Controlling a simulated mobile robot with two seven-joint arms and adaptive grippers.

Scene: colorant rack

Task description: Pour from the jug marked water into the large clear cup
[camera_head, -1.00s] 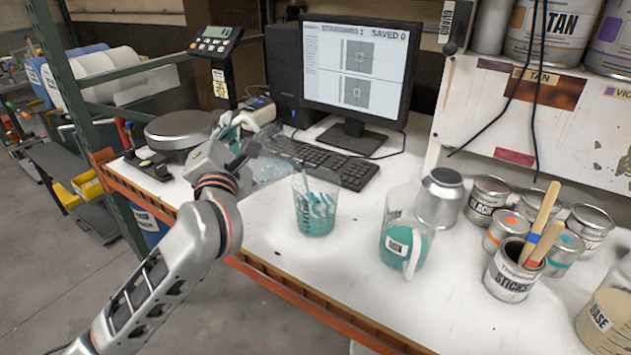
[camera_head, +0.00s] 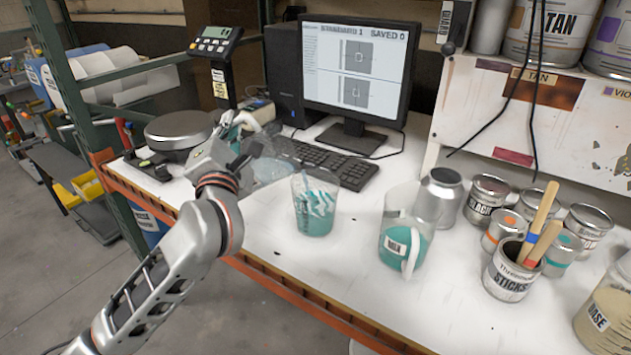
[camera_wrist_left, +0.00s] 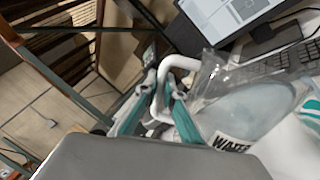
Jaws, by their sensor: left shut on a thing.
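The clear water jug (camera_head: 272,169) is in my left gripper (camera_head: 238,128), to the left of and behind the large clear cup (camera_head: 317,208). The jug appears tilted, with its body toward the cup. In the left wrist view, its WATER label (camera_wrist_left: 232,143) and pale contents show, and my left gripper (camera_wrist_left: 163,92) is shut on its white handle (camera_wrist_left: 178,63). I cannot tell whether any water is flowing. My right gripper is out of view.
A second jug (camera_head: 398,242) with teal contents stands to the right, before a metal can (camera_head: 438,198). Paint tins and a stick tin (camera_head: 509,272) stand further right. The keyboard (camera_head: 318,160) and monitor (camera_head: 355,75) are behind; a round scale (camera_head: 180,130) is left.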

